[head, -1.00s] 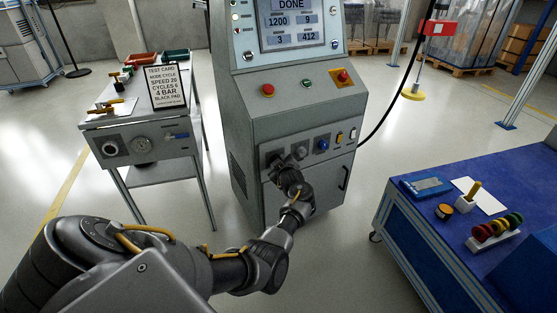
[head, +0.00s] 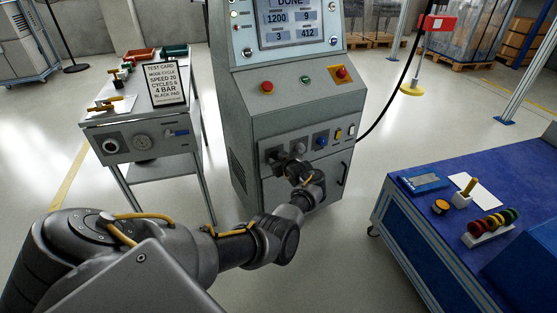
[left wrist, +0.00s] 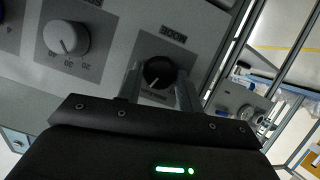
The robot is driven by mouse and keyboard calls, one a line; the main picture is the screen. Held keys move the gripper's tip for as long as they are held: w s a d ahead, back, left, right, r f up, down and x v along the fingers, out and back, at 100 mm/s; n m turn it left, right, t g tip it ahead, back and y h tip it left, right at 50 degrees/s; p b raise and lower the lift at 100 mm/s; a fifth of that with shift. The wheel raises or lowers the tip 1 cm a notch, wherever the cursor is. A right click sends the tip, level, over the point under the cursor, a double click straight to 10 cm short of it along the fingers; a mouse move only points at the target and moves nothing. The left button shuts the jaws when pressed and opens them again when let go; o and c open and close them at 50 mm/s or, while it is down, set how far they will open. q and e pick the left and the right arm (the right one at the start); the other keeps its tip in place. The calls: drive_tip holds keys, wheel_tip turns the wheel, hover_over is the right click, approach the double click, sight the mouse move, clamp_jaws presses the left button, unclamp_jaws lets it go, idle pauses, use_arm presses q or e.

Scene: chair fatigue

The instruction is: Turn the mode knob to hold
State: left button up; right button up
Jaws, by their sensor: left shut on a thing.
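The dark round mode knob (left wrist: 158,72) sits on a grey plate marked MODE, which appears upside down in the left wrist view. My left gripper (left wrist: 160,88) has its two fingers on either side of this knob and is shut on it. In the head view my left gripper (head: 279,160) is at the left end of the machine's lower control panel and mostly hides the knob. The knob's pointer setting is too small and shaded to read. My right gripper is in neither view.
A pale speed knob (left wrist: 66,38) is beside the mode knob. The test machine (head: 245,110) has red buttons and a screen above. A side table (head: 180,147) with a test card (head: 165,84) stands left. A blue workbench (head: 410,215) stands right, with clear floor between.

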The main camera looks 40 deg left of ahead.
use_arm(q)
drive_tip(key=shift+r, duration=0.1)
drive_tip(key=o, duration=1)
drive_tip(key=shift+s+d+r, duration=0.1)
drive_tip(key=shift+d, duration=0.15)
drive_tip(key=p+v, duration=0.2)
drive_tip(key=v, duration=0.8)
drive_tip(key=shift+s+p, duration=0.1)
drive_tip(key=shift+p, duration=0.3)
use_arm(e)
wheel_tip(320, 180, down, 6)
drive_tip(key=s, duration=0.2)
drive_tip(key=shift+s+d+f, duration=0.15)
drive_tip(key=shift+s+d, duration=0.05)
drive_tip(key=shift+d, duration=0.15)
